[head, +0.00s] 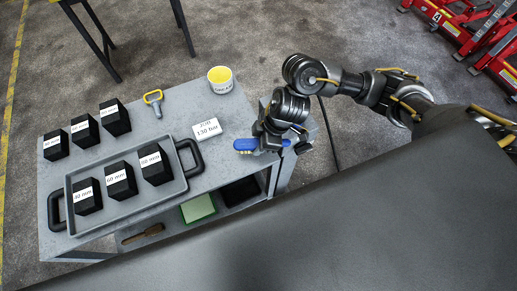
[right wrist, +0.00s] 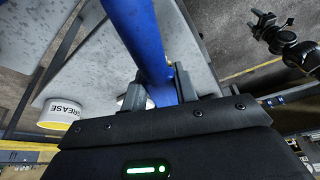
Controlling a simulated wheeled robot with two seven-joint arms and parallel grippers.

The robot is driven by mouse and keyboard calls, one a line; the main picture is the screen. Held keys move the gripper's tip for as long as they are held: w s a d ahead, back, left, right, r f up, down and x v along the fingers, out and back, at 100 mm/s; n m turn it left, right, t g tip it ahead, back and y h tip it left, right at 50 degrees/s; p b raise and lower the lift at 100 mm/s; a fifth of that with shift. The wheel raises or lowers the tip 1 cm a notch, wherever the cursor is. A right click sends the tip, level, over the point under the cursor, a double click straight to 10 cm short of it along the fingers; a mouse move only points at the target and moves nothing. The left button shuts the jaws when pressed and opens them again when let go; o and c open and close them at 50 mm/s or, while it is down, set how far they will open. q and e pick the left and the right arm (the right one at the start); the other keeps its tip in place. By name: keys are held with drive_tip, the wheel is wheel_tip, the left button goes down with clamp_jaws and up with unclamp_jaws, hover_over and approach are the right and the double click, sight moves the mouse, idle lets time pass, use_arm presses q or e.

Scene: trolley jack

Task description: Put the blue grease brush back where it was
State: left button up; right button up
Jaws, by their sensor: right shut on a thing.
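The blue grease brush (head: 246,144) is at the right end of the grey bench. Its blue handle also runs between the fingers in the right wrist view (right wrist: 138,35). My right gripper (head: 262,146) is shut on this handle; the brush's far end is cut off by the picture edge. Whether the brush touches the bench top is unclear. The white grease tub (head: 220,86), yellow inside, stands at the bench's back edge and shows in the right wrist view (right wrist: 62,108). A dark gripper, apparently my left (right wrist: 272,30), is small there; its jaws are unclear.
A white "130 bar" sign (head: 208,129) stands beside the brush. A yellow-handled tool (head: 153,102) lies further left. A grey tray (head: 182,181) holds black blocks (head: 156,166); more blocks stand behind. The lower shelf holds a green item (head: 198,208) and a wooden-handled brush (head: 143,233).

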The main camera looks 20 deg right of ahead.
drive_tip(key=shift+w+d+f, duration=0.1)
drive_tip(key=shift+w+f, duration=0.15)
drive_tip(key=shift+f, duration=0.15)
drive_tip(key=shift+w+f+b, duration=0.15)
drive_tip(key=shift+f+b, duration=0.45)
drive_tip(key=shift+f, duration=0.95)
drive_tip(key=shift+f, duration=0.2)
drive_tip(key=o, duration=0.9)
drive_tip(key=p+v, duration=0.3)
drive_tip(key=v, duration=0.7)
drive_tip(key=shift+r, duration=0.4)
drive_tip(key=shift+v, duration=0.8)
